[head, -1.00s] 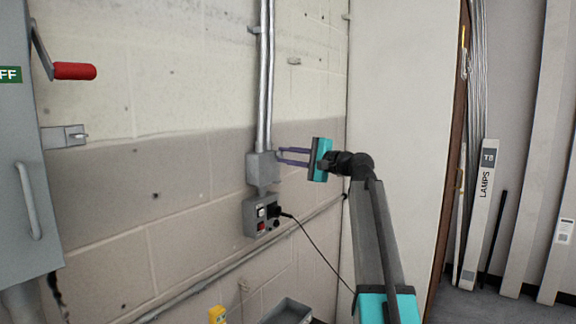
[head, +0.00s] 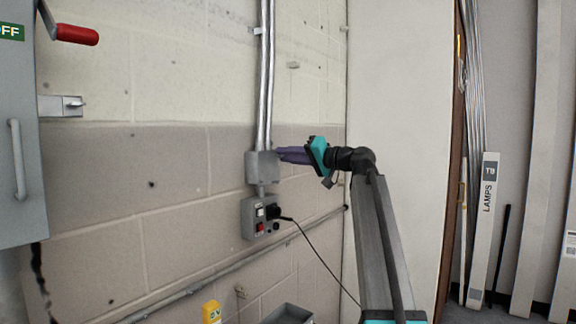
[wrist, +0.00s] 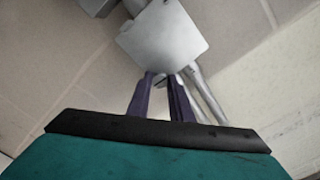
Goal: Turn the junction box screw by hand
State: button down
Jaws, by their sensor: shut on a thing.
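The grey junction box (head: 262,168) is on the block wall, below two metal conduits. In the wrist view its square cover (wrist: 165,42) fills the top middle. My gripper (head: 279,154) has purple fingers that reach to the box's right edge from the right, with the teal body tilted. In the wrist view my gripper (wrist: 160,78) has both fingertips at the cover's lower edge, close together. The fingers are shut on the junction box screw at that edge; the screw itself is mostly hidden between the fingertips.
A switch and outlet box (head: 261,217) with a plugged-in black cable (head: 318,252) is just below. A grey cabinet (head: 18,150) with a red-handled lever (head: 76,34) is at the left. A yellow object (head: 211,312) and grey tray (head: 288,313) are at the bottom.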

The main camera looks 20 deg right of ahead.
jog(key=n+b, duration=0.2)
jog(key=n, duration=0.1)
jog(key=n+b, duration=0.3)
jog(key=shift+w+f+n, duration=0.1)
jog(key=shift+f+n, duration=0.1)
jog(key=shift+n, duration=0.1)
jog(key=n+b, duration=0.3)
jog(key=n, duration=0.1)
jog(key=shift+r, duration=0.15)
jog(key=c, duration=1.6)
grip_release()
jog(key=shift+d, duration=0.1)
jog(key=v, duration=1.3)
jog(key=shift+s+d+p, duration=0.2)
jog(key=shift+s+p, duration=0.15)
jog(key=shift+p, duration=0.05)
